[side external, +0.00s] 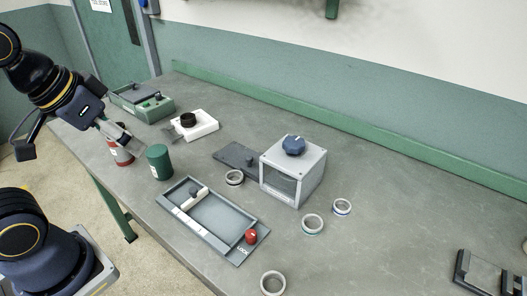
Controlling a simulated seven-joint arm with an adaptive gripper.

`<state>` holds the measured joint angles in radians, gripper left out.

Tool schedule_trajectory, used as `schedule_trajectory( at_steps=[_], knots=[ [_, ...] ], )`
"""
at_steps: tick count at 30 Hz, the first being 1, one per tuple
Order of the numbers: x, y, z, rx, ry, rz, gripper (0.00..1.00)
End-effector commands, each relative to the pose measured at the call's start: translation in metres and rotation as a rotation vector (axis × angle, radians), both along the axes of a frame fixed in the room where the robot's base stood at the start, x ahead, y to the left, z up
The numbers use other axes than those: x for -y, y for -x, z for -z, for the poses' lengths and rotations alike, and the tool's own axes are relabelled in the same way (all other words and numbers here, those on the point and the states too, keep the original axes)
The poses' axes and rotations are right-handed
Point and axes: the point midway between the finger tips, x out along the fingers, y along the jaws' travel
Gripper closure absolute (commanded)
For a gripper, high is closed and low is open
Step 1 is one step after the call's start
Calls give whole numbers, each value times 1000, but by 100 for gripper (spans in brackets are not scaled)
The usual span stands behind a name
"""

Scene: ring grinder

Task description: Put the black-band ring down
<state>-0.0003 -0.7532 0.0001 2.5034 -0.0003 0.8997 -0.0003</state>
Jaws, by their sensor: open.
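My gripper (80,146) is open at the left end of the bench, its fingers spread wide. I see no ring between them. Several rings lie on the bench. A ring with a dark band (234,177) lies beside the grey box; it may be the black-band ring, but the band is too small to be sure. A green-band ring (312,225) and a blue-band ring (342,208) lie right of the box. A pale ring (272,283) lies at the front; its band colour is unclear.
The grey box (293,172) with a blue knob stands mid-bench. A shallow grey tray (218,225) with a red knob lies in front.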

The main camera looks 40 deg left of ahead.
Motion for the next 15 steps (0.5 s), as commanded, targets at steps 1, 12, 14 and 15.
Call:
schedule_trajectory(
  at_steps=[1, 12, 14, 15],
  knots=[
    [0, 0, 0, 0, 0, 0, 17],
    [-6, 0, 10, -57, -53, 24, 17],
    [-15, 0, 22, -130, -125, 56, 17],
    [-23, 1, 32, -194, -194, 90, 17]
  ],
)
